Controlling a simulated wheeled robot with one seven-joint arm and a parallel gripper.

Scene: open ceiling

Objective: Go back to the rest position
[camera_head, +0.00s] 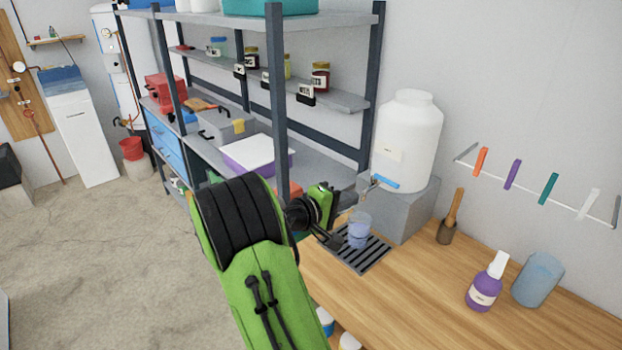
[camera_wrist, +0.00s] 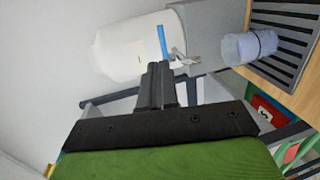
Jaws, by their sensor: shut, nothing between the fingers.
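My green and black arm reaches over the left end of the wooden counter (camera_head: 450,285). My gripper (camera_head: 336,242) is shut and empty, just left of a translucent bluish cup (camera_head: 359,231). The cup stands upright on a dark slotted drip grate (camera_head: 372,262). In the wrist view my gripper's fingers (camera_wrist: 158,68) are together and point towards the white dispenser. The cup (camera_wrist: 248,46) shows to their right, apart from them, on the grate (camera_wrist: 285,35).
A white dispenser (camera_head: 408,140) with a blue tap stands on a grey block (camera_head: 408,212) behind the grate. A purple bottle (camera_head: 485,287), blue jug (camera_head: 537,279) and brush (camera_head: 450,220) stand right. A loaded shelf rack (camera_head: 279,90) is close behind my arm. Floor (camera_head: 90,260) at left is clear.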

